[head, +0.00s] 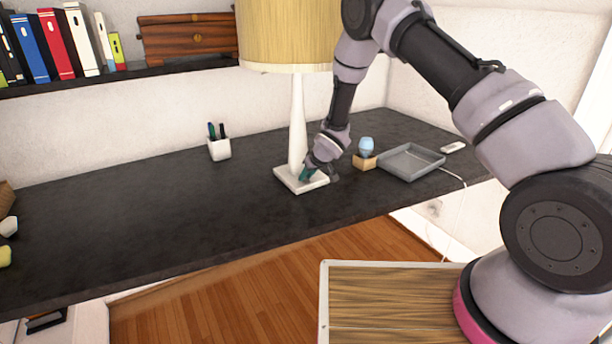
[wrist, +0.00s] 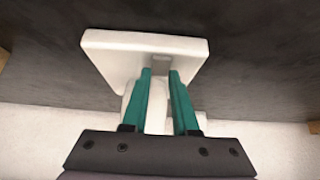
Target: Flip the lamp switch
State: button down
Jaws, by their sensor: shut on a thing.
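A lamp stands on the dark desk, with a yellow shade (head: 285,35), a white stem (head: 297,120) and a square white base (head: 290,184). My gripper (head: 308,176) reaches down to the base, at the right of the stem. In the wrist view the two teal fingers of my gripper (wrist: 160,72) are a small gap apart, with their tips at the small grey lamp switch (wrist: 160,58) on the white base (wrist: 110,52). The gripper is shut on the switch. Part of the stem shows behind the fingers. The fingers hide the switch in the head view.
On the desk (head: 130,220), a blue egg-shaped object (head: 366,145) on a wooden block (head: 364,162) and a grey tray (head: 412,160) stand close right of my gripper. A white pen cup (head: 219,149) stands at the left. A shelf with books (head: 60,42) is above. The desk's left middle is clear.

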jog(key=shift+s+f+t+y, duration=0.2)
jog(key=shift+t+y, duration=0.1)
jog(key=shift+t, duration=0.1)
jog(key=c, duration=0.7)
grip_release()
jog(key=shift+d+r, duration=0.1)
jog(key=v, duration=1)
jog(key=shift+s+d+r, duration=0.2)
jog(key=shift+r, duration=0.05)
